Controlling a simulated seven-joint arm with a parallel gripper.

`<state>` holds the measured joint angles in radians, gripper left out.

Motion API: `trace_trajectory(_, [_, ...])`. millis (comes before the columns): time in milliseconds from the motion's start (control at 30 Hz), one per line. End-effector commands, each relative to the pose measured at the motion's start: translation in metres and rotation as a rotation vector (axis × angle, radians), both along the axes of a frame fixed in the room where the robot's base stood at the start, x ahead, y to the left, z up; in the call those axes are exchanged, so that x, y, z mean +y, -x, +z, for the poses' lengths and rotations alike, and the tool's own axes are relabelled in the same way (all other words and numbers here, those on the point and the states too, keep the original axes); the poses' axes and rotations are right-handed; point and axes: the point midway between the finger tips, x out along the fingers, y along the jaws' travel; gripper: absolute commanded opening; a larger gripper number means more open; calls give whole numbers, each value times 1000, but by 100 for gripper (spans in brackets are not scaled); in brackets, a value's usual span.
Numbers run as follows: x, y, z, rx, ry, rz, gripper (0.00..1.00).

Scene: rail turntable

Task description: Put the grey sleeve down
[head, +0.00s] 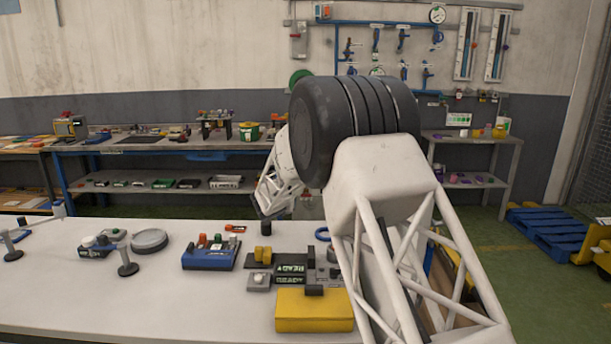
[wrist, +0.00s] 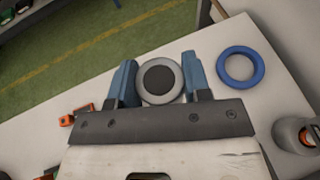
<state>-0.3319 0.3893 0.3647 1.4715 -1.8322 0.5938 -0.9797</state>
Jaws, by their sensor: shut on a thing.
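The grey sleeve (wrist: 161,100) shows end-on in the wrist view, as a pale grey ring with a dark round centre. I cannot tell whether the dark centre is its bore or something inside it. My gripper (wrist: 160,82) has its two blue fingers on either side of the sleeve and is shut on it. The sleeve is seen over the far edge of the white table (wrist: 225,125); its height above the table is unclear.
A blue ring (wrist: 240,66) lies on the table to the right of my gripper. An orange part (wrist: 77,115) lies to its left. A grey round-topped object (wrist: 298,134) stands at the right. A yellow block (head: 314,311) and a blue tray (head: 209,259) sit nearer on the table.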

Motion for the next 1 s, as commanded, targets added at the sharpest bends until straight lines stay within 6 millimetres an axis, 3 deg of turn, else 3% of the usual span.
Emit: trace_trajectory(1000, [117, 92, 47, 16, -15, 287, 11])
